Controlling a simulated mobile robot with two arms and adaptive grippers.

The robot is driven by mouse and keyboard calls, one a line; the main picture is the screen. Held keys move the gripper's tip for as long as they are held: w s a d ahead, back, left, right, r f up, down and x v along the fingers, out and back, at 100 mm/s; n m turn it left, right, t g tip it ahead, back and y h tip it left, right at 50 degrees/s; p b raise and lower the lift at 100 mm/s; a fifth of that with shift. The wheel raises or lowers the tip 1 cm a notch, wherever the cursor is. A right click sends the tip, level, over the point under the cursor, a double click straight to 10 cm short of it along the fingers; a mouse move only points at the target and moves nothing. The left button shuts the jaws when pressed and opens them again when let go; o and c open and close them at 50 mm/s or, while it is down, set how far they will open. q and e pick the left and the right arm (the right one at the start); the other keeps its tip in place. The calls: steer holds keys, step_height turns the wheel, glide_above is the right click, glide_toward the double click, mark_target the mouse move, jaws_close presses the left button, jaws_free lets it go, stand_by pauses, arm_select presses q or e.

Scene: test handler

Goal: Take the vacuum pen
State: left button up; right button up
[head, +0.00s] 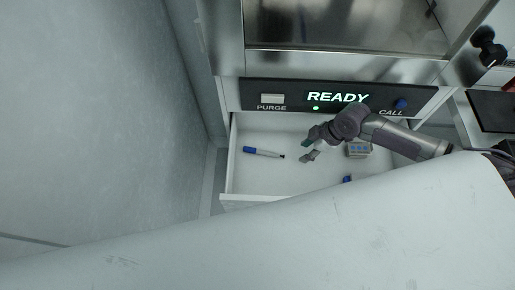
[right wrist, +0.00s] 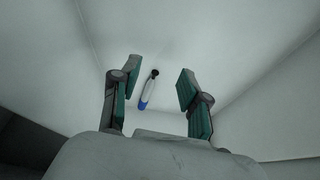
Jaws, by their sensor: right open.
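The vacuum pen (head: 263,152) lies in the left part of an open white drawer (head: 232,170). It has a white body, a blue end at the left and a dark tip at the right. My right gripper (head: 308,149) is open and empty, to the right of the pen's dark tip. In the right wrist view the pen (right wrist: 148,92) shows between the open fingers (right wrist: 158,72), farther off, with its blue end toward the bottom. The fingers are apart from it. My left gripper is not in view.
A small grey box with blue tops (head: 359,150) is in the drawer under my right arm. A small blue item (head: 347,179) lies near the drawer front, partly hidden. Above is a black panel (head: 338,97) reading READY, with a white PURGE button (head: 272,98) and blue CALL knob (head: 401,103).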

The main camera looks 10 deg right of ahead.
glide_toward(265, 152)
steer(key=d+f, duration=0.1)
steer(key=s+d+f, duration=0.1)
steer(key=f, duration=0.1)
steer(key=shift+s+d+p, duration=0.15)
steer(key=shift+d+p, duration=0.2)
steer(key=shift+d, duration=0.05)
steer(key=a, duration=0.1)
steer(key=w+a, duration=0.2)
steer(key=a, duration=0.1)
steer(key=shift+f, duration=0.1)
steer(key=shift+a+f, duration=0.1)
steer(key=shift+f, duration=0.1)
steer(key=x, duration=0.4)
steer(key=shift+f, duration=0.2)
steer(key=shift+a+f, duration=0.1)
steer(key=shift+f, duration=0.05)
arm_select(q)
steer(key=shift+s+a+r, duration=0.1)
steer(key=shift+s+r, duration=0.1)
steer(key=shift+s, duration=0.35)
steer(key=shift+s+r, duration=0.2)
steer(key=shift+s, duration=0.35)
arm_select(e)
jaws_close()
